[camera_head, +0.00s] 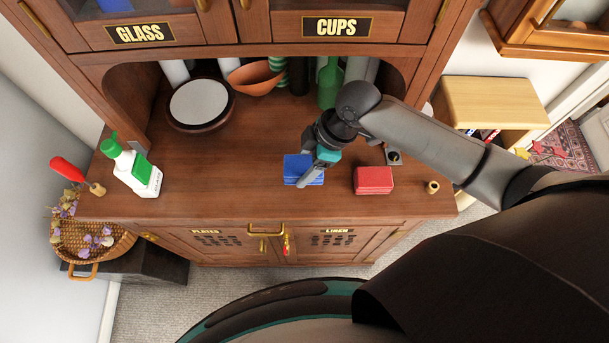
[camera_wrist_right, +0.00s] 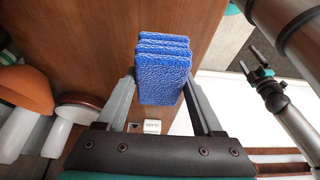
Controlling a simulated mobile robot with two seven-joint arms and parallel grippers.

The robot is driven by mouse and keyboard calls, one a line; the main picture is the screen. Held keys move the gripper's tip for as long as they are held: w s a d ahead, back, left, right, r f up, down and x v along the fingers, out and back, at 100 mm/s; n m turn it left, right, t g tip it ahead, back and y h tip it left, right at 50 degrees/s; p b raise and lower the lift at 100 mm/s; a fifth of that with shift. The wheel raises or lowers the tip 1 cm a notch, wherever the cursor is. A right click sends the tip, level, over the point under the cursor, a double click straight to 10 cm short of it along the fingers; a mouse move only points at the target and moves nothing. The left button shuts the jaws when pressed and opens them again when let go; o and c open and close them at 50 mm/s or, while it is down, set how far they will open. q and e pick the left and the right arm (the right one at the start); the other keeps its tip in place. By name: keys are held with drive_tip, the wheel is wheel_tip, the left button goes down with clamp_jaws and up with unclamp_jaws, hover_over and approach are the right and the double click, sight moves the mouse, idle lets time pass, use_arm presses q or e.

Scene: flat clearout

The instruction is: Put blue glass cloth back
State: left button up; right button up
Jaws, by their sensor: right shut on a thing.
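The blue glass cloth (camera_head: 293,168) is a folded, layered textured block over the front middle of the counter. My right gripper (camera_head: 309,172) comes down on it from above. In the right wrist view the cloth (camera_wrist_right: 163,75) sits between the two fingers of the right gripper (camera_wrist_right: 160,100), which are shut on its sides. I cannot tell whether the cloth touches the counter. The cupboard marked GLASS (camera_head: 140,33) is above left. My left gripper (camera_wrist_right: 252,62) shows small in the right wrist view, empty, its fingers apart.
A red folded cloth (camera_head: 373,180) lies right of the blue one. A white-green bottle (camera_head: 133,170) and a red-handled tool (camera_head: 75,172) are at left. A plate (camera_head: 199,103), orange bowl (camera_head: 256,78) and green bottle (camera_head: 329,84) stand behind. The counter's left middle is clear.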

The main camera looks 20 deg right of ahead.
drive_tip(key=shift+f, duration=2.95)
drive_tip(key=shift+b, duration=0.3)
drive_tip(key=o, duration=1.2)
drive_tip(key=shift+f, duration=0.1)
drive_tip(key=p+v, duration=0.1)
drive_tip(key=v, duration=1.1)
